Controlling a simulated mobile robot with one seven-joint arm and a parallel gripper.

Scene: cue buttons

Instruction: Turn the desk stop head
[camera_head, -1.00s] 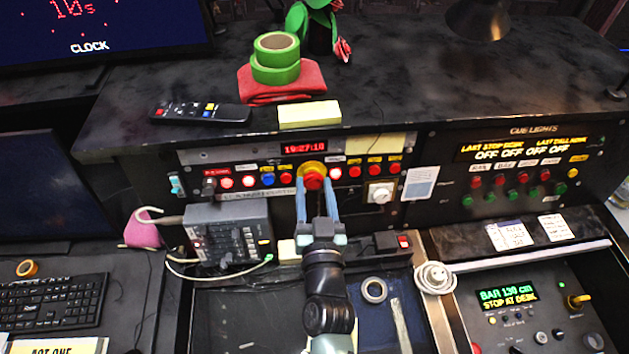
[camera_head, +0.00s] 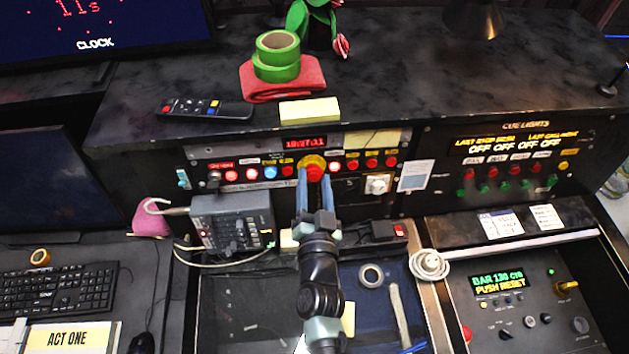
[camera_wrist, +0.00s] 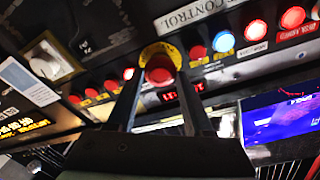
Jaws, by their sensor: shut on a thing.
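The desk stop head (camera_head: 315,173) is a red mushroom button on a yellow collar (camera_head: 311,160), in the middle of the black desk panel. It also shows in the wrist view (camera_wrist: 160,71), in front of its yellow ring (camera_wrist: 156,51). My gripper (camera_head: 315,180) reaches up to it from below, with one finger on each side of the red head. In the wrist view my gripper (camera_wrist: 159,82) is shut on the head. The fingers hide parts of the head's sides.
A row of small lit buttons (camera_head: 251,174) flanks the head on both sides. A white knob (camera_head: 377,184) is to the right, and a grey mixer box (camera_head: 232,222) to the left. The lower right display (camera_head: 497,282) reads "BAR 130" and "PUSH RESET".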

